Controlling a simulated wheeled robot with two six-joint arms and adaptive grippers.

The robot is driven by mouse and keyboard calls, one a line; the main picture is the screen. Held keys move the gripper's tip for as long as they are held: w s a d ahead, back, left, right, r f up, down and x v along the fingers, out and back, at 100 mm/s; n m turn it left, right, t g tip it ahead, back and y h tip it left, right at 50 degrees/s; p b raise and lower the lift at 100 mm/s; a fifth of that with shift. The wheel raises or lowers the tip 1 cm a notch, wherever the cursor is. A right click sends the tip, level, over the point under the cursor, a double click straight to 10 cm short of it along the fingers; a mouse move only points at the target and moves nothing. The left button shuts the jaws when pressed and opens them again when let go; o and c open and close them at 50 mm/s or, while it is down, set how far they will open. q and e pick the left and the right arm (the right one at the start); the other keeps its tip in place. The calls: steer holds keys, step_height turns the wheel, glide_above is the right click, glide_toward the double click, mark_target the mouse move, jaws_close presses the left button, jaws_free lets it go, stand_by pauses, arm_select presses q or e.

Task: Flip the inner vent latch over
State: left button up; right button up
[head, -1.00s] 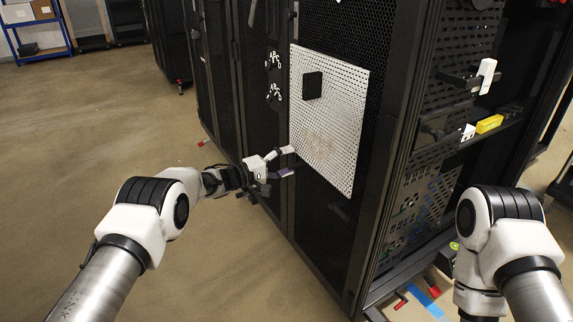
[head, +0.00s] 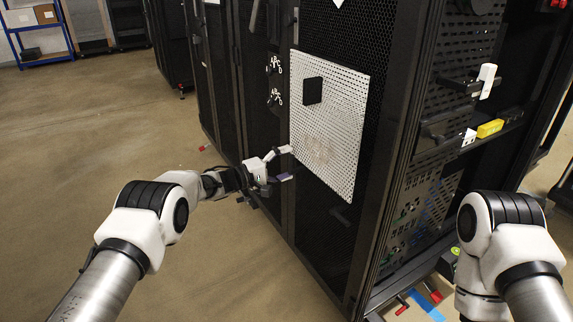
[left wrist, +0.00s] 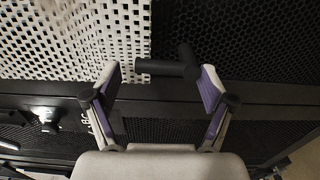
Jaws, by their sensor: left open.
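A black latch handle (left wrist: 165,68) with a crosspiece at its right end shows in the left wrist view, in front of the black mesh by the white panel's edge. My left gripper (left wrist: 160,82) is open, with one finger on each side of the handle. The right finger is close to the crosspiece; I cannot tell whether they touch. In the head view my left gripper (head: 286,163) is at the lower left corner of the white panel. My right gripper is not visible.
The white perforated panel (head: 335,130) with a black block (head: 313,91) is on the black rack's mesh door. A yellow object (head: 490,128) sits in the rack's open side at right. Open floor (head: 110,120) lies to the left.

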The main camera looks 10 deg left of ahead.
arm_select(q)
steer(key=v, duration=1.2)
